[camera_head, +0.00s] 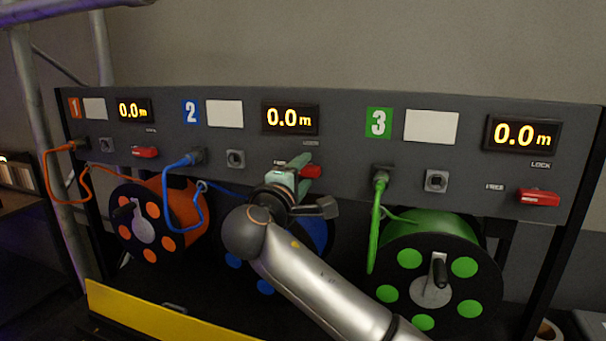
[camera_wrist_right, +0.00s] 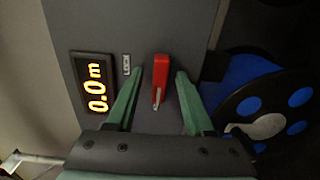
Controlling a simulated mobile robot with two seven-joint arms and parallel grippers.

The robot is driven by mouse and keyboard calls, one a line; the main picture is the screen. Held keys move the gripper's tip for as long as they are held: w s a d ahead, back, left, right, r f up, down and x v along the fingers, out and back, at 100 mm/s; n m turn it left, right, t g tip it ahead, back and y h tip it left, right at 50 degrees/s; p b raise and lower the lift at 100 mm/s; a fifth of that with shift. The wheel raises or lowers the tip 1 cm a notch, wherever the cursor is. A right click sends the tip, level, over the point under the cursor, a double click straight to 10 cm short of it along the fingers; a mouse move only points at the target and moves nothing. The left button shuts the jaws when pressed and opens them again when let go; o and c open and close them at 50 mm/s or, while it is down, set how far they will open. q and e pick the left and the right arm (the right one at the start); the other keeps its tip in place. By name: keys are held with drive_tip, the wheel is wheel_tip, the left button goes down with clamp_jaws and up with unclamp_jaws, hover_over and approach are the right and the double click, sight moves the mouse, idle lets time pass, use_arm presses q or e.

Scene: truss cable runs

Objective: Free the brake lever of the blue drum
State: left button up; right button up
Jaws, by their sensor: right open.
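The blue drum (camera_head: 316,232) sits under the section marked 2, largely hidden behind my right arm. Its red brake lever (camera_head: 311,171) is on the panel just under the 0.0 m display, partly covered by my right gripper (camera_head: 297,164). In the right wrist view the red lever (camera_wrist_right: 160,80) stands between the two green fingers of the right gripper (camera_wrist_right: 158,85), which are open with a gap on each side. The blue drum (camera_wrist_right: 250,70) also shows there at the right. My left gripper is not in view.
An orange drum (camera_head: 160,225) with its red lever (camera_head: 145,152) is at the left, and a green drum (camera_head: 425,265) with its red lever (camera_head: 538,197) at the right. A blue cable (camera_head: 168,190) and a green cable (camera_head: 376,225) hang from panel sockets. A yellow bar (camera_head: 165,318) runs low in front.

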drive_tip(key=shift+s+a+f, duration=0.1)
drive_tip(key=shift+s+a, duration=0.1)
drive_tip(key=shift+s, duration=0.25)
drive_tip(key=b+v, duration=0.3)
drive_tip(key=v, duration=0.8)
drive_tip(key=shift+s+b, duration=0.3)
